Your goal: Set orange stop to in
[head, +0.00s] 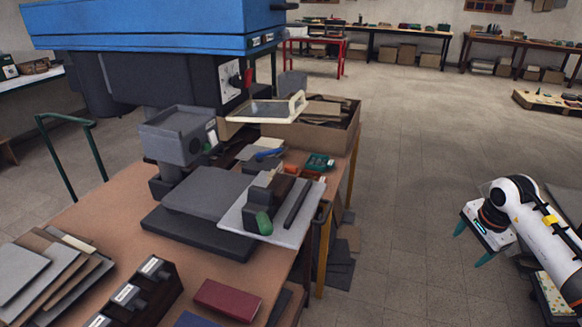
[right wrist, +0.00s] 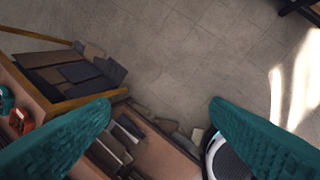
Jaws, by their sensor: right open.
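I cannot make out for certain which part is the orange stop. A small orange-red block (head: 291,169) lies on the brown workbench beside a green tray (head: 319,162); an orange-red piece (right wrist: 18,121) also shows at the left edge of the right wrist view. My right gripper (head: 472,243) is open and empty over the floor, well right of the bench. Its two teal fingers are wide apart in the right wrist view (right wrist: 160,108). My left gripper is not in view.
On the bench (head: 92,205), a grey plate (head: 284,228) carries a dark block, a bar and a green-ended part. A cardboard box (head: 317,137) stands behind. A burgundy book (head: 227,299) and leaning sheets lie in front. Floor (head: 410,150) between bench and right arm is mostly clear.

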